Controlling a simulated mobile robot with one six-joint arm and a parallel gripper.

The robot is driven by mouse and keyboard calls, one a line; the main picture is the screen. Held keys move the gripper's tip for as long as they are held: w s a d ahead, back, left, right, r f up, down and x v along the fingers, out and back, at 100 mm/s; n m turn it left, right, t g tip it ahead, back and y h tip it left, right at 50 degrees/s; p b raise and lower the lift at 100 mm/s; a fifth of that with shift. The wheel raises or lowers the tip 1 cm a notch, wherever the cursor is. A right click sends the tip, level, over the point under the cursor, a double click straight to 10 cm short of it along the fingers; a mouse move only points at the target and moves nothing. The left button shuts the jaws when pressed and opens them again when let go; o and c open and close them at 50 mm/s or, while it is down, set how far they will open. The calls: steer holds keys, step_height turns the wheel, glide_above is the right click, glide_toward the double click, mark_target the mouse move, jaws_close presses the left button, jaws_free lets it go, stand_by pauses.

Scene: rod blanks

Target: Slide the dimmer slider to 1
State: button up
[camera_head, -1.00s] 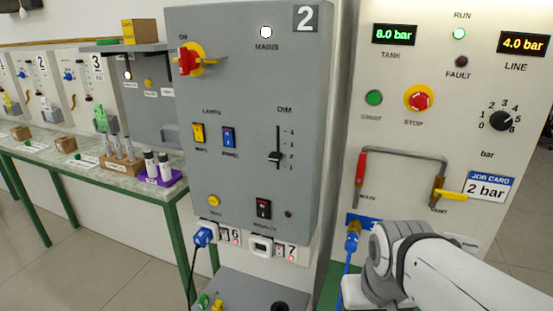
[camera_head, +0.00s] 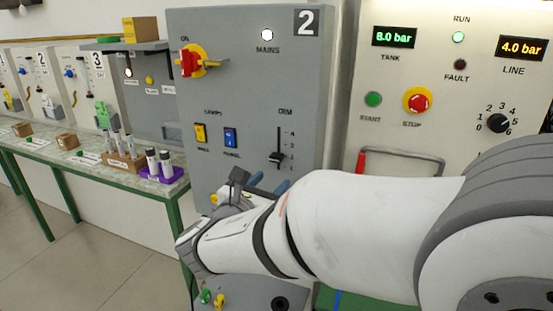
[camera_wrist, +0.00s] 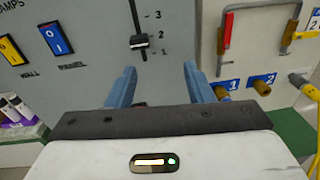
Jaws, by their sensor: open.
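The dimmer slider (camera_head: 276,157) is a black knob on a vertical slot under the DIM label, on the grey panel marked 2. In the wrist view the knob (camera_wrist: 140,41) sits between marks 1 and 2, a little below the 2. My gripper (camera_wrist: 158,72) is open and empty, its two blue fingers apart. In the wrist view the knob shows just beyond the left finger's tip, apart from it as far as I can tell. In the head view my gripper (camera_head: 268,183) is below the slider, partly hidden by my arm.
Wall and panel lamp switches (camera_head: 200,132) are left of the slider. A red and yellow rotary handle (camera_head: 192,63) sticks out at the panel's upper left. The right cabinet has pipes with a red handle (camera_wrist: 226,30). My arm hides the panel's lower part.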

mark_target(274, 160)
steer(key=shift+n+t+y, duration=0.4)
steer(key=shift+n+t, duration=0.2)
steer(key=shift+n, duration=0.1)
steer(key=w, duration=0.5)
steer(key=w+r+p, duration=0.1)
steer(key=w, duration=0.1)
steer(key=shift+w+d, duration=0.25)
jaws_close()
